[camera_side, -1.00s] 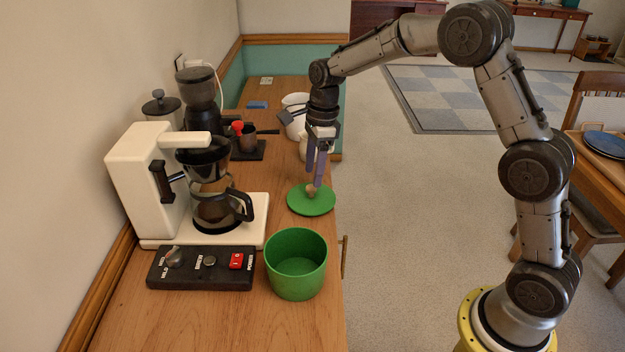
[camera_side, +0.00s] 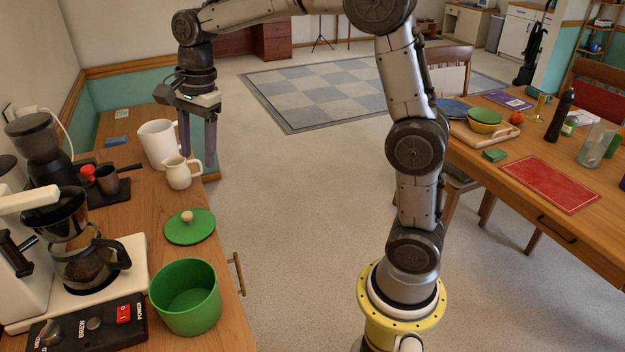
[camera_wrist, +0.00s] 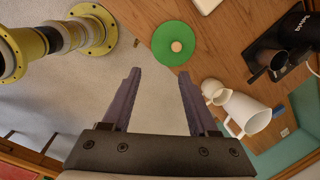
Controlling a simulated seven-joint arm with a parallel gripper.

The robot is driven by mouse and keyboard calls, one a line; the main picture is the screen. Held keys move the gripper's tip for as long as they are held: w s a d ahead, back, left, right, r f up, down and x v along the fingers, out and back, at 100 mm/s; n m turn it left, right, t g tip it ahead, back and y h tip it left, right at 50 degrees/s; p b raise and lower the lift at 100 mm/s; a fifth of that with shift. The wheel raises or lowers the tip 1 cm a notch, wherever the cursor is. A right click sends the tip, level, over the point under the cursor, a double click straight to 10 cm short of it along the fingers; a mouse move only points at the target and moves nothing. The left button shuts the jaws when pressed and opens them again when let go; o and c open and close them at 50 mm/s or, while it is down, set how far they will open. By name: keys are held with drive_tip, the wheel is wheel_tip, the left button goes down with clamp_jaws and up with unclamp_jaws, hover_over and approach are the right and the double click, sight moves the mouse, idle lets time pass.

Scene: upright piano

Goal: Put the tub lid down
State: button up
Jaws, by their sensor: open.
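The green tub lid (camera_side: 190,227) lies flat on the wooden counter, its round wooden knob facing up. It also shows in the wrist view (camera_wrist: 163,47), beyond my fingertips and apart from them. The green tub (camera_side: 185,300) stands open and empty on the counter, just in front of the lid in the side view. My gripper (camera_side: 198,150) is open and empty, raised above and behind the lid near the counter's right edge. In the wrist view its two fingers (camera_wrist: 158,82) are spread wide with nothing between them.
A small cream jug (camera_side: 178,174) and a white pitcher (camera_side: 157,143) stand close to my gripper. A coffee maker (camera_side: 85,245) and its control panel (camera_side: 95,322) fill the counter's left. A table (camera_side: 520,165) with dishes is at the right; open floor lies between.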

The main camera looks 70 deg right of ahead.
drive_tip(key=s+f+n+t, duration=0.1)
drive_tip(key=s+n+t, duration=0.3)
drive_tip(key=s+n, duration=1.4)
drive_tip(key=s, duration=0.7)
drive_tip(key=shift+s+a+f+n+h, duration=0.2)
drive_tip(key=shift+a+n+h, duration=0.1)
drive_tip(key=shift+n+h, duration=0.1)
